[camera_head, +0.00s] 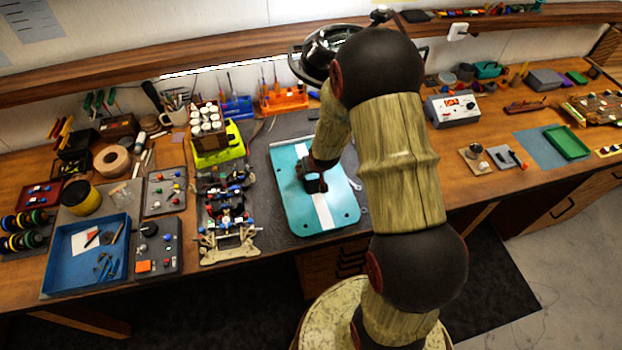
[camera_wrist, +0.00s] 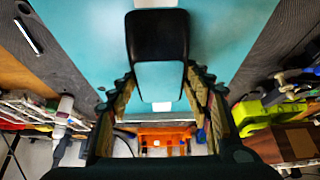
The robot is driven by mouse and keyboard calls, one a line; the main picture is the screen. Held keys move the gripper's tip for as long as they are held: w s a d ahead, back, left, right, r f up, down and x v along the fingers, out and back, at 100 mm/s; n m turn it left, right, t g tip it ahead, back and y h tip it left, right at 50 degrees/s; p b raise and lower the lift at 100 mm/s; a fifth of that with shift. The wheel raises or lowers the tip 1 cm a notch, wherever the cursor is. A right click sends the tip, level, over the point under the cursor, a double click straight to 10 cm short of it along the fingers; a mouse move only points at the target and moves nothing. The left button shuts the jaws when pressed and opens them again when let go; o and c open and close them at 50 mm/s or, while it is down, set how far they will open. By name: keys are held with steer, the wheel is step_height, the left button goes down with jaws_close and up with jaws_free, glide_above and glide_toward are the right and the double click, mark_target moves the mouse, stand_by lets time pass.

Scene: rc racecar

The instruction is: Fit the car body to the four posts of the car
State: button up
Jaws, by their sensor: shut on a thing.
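The car body (camera_head: 335,212) is a flat teal shell with a white stripe and small holes near its corners. It is over the middle of the bench; I cannot tell if it touches the bench. My gripper (camera_head: 313,184) is at its middle, shut on the raised black-edged part, which shows between the fingers (camera_wrist: 160,100) in the wrist view. The teal body (camera_wrist: 85,40) fills the top of that view. The car chassis (camera_head: 228,208), with wheel-less axles and electronics, lies left of the body. Its posts are too small to make out clearly.
A lime-green stand with a box of white jars (camera_head: 207,118) is behind the chassis. Orange (camera_head: 284,100) and blue tool racks stand at the back. A blue tray (camera_head: 62,262) and button panels (camera_head: 157,247) lie left of the chassis. A power supply (camera_head: 452,109) stands right of my arm.

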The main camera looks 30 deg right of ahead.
steer(key=shift+r+p, duration=0.5)
steer(key=shift+r, duration=0.05)
stand_by(0.4)
steer(key=shift+r+p, duration=1.75)
steer(key=shift+r, duration=0.25)
steer(key=shift+s+f, duration=0.1)
steer(key=shift+f, duration=0.05)
